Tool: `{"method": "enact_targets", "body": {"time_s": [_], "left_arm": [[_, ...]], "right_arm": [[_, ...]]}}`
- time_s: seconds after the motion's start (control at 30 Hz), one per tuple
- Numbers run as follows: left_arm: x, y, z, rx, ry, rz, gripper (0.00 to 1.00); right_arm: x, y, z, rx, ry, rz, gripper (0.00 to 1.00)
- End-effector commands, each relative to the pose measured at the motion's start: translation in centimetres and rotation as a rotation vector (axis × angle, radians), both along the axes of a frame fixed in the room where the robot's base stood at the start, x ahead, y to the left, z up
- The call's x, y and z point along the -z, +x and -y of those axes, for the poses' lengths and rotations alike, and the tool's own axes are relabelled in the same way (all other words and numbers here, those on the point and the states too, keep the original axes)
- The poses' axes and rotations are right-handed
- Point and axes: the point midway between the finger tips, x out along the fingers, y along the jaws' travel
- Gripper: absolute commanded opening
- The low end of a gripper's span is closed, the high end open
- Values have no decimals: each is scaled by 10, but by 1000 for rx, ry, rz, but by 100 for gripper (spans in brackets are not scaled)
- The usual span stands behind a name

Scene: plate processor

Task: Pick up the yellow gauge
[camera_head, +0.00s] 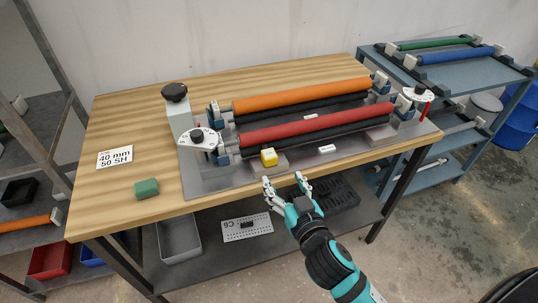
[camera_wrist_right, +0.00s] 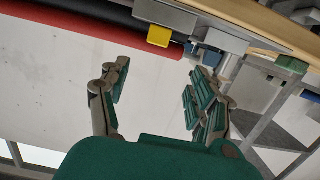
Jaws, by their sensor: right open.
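The yellow gauge (camera_head: 269,156) is a small yellow block on a grey rest at the front of the plate processor, just in front of the red roller (camera_head: 310,124). It also shows in the right wrist view (camera_wrist_right: 160,36), near the top and beyond the fingers. My right gripper (camera_head: 285,182) is open and empty, at the table's front edge, a little in front of the gauge and apart from it. My left gripper is not in view.
An orange roller (camera_head: 300,95) lies behind the red one. A green block (camera_head: 146,188) and a white label card (camera_head: 115,157) lie on the table (camera_head: 110,205) at left. A grey bin (camera_head: 179,240) stands on the lower shelf. A blue rack (camera_head: 445,75) with rollers stands at right.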

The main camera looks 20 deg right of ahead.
Motion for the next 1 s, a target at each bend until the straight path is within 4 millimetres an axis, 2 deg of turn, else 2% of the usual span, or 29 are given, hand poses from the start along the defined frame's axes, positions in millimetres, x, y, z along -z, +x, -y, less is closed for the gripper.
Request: {"method": "enact_targets", "body": {"time_s": [0.1, 0.3, 0.57, 0.83, 1.0], "left_arm": [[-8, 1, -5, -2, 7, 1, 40], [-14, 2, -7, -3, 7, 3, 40], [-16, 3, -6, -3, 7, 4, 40], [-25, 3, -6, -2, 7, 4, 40], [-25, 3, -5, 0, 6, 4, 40]], "right_arm": [[1, 28, 0, 0, -4, 2, 63], [8, 65, -1, 0, -3, 1, 63], [14, 84, -1, 0, -3, -1, 63], [24, 119, 3, -1, -4, 1, 63], [28, 130, 3, -1, -1, -1, 63]]}}
